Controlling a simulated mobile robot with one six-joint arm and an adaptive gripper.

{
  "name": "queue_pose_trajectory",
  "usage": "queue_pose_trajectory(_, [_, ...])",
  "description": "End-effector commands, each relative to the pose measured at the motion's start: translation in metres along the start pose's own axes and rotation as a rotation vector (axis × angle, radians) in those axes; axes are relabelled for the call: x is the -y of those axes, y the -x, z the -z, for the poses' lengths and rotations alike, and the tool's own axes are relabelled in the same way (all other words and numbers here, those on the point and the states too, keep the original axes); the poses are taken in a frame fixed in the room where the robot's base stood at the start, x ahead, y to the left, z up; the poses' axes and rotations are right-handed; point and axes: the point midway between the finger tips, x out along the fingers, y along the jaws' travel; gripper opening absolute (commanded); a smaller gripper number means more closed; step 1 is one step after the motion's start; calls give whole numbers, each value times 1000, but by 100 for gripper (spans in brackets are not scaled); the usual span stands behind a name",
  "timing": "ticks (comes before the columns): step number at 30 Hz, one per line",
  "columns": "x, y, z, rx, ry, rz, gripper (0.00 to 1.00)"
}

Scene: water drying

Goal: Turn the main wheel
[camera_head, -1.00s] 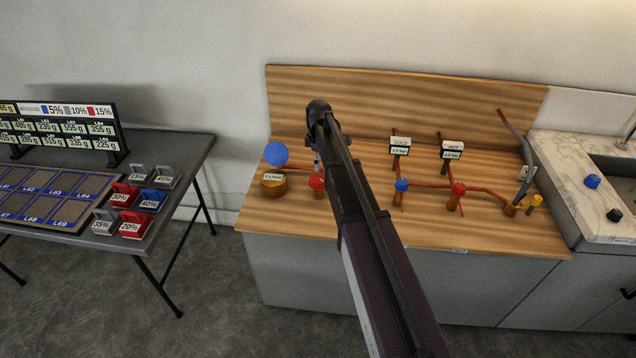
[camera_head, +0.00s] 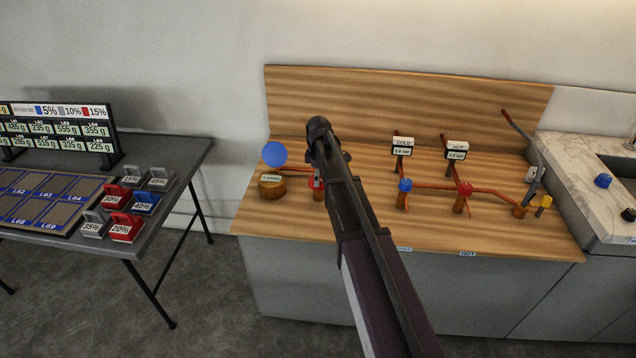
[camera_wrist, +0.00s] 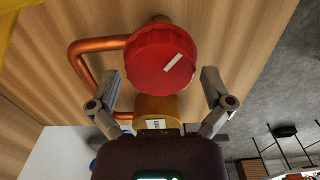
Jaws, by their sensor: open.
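A red wheel (camera_wrist: 162,62) with a white mark on its face fills the upper middle of the wrist view. It sits beside a copper pipe (camera_wrist: 88,47) and above a brass-coloured body (camera_wrist: 158,108) with a small label. In the head view the red wheel (camera_head: 314,183) is at the left of the wooden bench, partly hidden by my arm. My gripper (camera_wrist: 160,76) is open, one finger on each side of the wheel's lower part. Nothing is held; I cannot tell whether a finger touches the rim. In the head view my gripper is mostly hidden behind my wrist.
A blue disc (camera_head: 275,154) and a round labelled base (camera_head: 271,186) stand left of the wheel. A blue wheel (camera_head: 405,186) and another red wheel (camera_head: 465,189) are on pipes to the right. A dark table (camera_head: 182,160) with weights stands at the left.

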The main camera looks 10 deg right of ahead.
Motion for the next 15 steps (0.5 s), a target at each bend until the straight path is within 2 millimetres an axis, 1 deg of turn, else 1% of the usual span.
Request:
queue_pose_trajectory(1, [0, -4, 0, 0, 0, 0, 100])
queue_pose_trajectory(3, [0, -5, 0, 0, 0, 0, 100])
queue_pose_trajectory(15, [0, -5, 0, 0, 0, 0, 100])
